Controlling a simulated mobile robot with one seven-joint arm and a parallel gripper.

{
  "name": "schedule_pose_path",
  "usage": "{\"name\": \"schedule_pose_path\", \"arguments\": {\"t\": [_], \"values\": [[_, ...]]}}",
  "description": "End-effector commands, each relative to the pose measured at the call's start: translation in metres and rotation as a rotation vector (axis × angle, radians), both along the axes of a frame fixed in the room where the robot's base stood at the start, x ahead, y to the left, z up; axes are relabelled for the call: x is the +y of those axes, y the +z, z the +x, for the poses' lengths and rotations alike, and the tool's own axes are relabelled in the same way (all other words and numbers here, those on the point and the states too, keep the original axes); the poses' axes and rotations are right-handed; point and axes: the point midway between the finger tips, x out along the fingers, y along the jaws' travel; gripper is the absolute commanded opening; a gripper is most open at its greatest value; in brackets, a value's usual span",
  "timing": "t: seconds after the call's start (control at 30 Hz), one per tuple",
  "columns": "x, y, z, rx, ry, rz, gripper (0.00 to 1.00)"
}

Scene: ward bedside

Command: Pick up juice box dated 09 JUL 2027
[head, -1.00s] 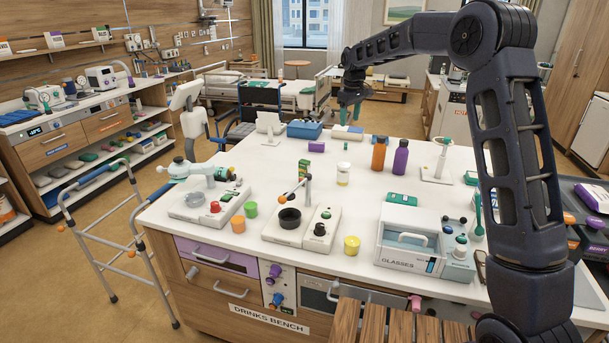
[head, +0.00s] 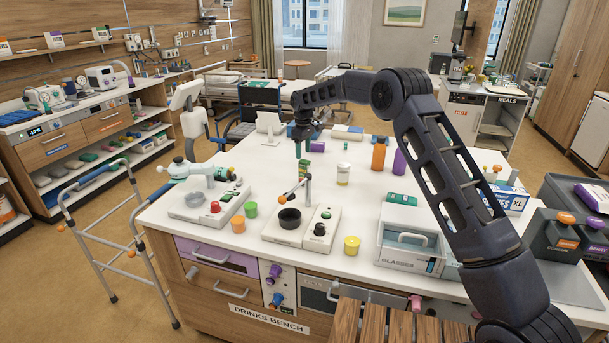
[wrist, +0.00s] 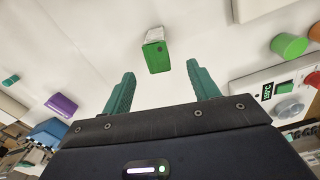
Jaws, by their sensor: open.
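A small green juice box (head: 303,168) stands on the white bench top, behind the black bowl on its stand; in the head view it is partly covered. In the wrist view the green box (wrist: 157,52) shows just beyond the gap between my fingertips, with a pale end. No date can be read on it. My gripper (wrist: 160,70) is open, its two teal fingers apart with nothing between them. In the head view my gripper (head: 303,150) hangs above the box, pointing down.
An orange bottle (head: 379,153) and a purple bottle (head: 399,162) stand to the right, near my arm. Green (head: 251,209) and orange (head: 238,224) cups stand in front. The bench around the box is mostly clear.

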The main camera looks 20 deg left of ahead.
Motion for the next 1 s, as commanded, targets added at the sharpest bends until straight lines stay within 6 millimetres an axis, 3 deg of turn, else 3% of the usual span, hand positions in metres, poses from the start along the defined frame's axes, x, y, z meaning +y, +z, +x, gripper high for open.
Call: {"name": "schedule_pose_path", "arguments": {"t": [0.13, 0.43, 0.7, 1.0], "values": [[0.0, -0.023, 0.0, 0.001, 0.0, -0.002, 0.6], [-0.002, -0.042, 0.001, 0.001, 0.0, 0.0, 0.6], [-0.005, -0.078, 0.002, 0.0, -0.001, -0.001, 0.6], [-0.004, -0.083, 0.003, 0.0, -0.001, 0.001, 0.58]]}}
